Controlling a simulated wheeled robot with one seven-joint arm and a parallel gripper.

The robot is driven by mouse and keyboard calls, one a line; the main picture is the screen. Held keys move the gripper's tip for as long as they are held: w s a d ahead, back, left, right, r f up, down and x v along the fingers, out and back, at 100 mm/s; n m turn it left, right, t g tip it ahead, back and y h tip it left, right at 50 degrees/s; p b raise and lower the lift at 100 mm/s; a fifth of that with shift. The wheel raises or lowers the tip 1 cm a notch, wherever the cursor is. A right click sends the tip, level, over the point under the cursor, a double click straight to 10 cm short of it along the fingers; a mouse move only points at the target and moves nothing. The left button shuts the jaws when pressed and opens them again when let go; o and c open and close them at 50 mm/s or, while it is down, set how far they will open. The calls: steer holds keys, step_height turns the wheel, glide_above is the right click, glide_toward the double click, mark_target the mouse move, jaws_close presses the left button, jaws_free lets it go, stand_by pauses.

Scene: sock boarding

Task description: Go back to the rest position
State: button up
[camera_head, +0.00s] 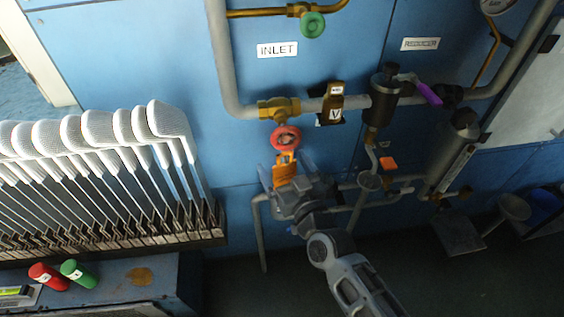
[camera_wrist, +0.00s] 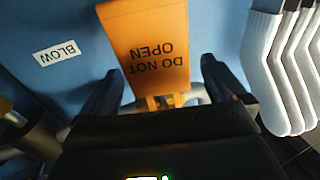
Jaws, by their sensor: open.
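My gripper (camera_head: 284,178) is at the end of my arm, in front of the blue wall and just below the red handwheel (camera_head: 286,138). An orange tag (camera_head: 285,166) hangs under that handwheel. In the wrist view the tag (camera_wrist: 150,45) reads "DO NOT OPEN" upside down. The two dark fingers of my gripper (camera_wrist: 158,72) stand apart on either side of its line, with gaps at both sides. The tag's lower part in the head view is hidden by my gripper.
Grey pipes (camera_head: 225,70) run along the wall around my arm. A dark valve body (camera_head: 383,100) with a purple lever (camera_head: 428,94) is to the right. A rack of white socks on boards (camera_head: 110,130) stands at left. Red (camera_head: 48,277) and green (camera_head: 78,273) cylinders lie below it.

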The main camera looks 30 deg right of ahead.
steer(key=s+g, duration=0.2)
steer(key=s, duration=2.3)
steer(key=s+r+g, duration=0.1)
steer(key=s+r, duration=0.3)
steer(key=s, duration=0.4)
steer(key=s+r+y, duration=0.1)
steer(key=s+r, duration=0.3)
steer(key=s, duration=0.4)
steer(key=shift+r+n+g+b, duration=0.3)
steer(key=shift+r+g+b, duration=0.1)
steer(key=shift+b, duration=0.05)
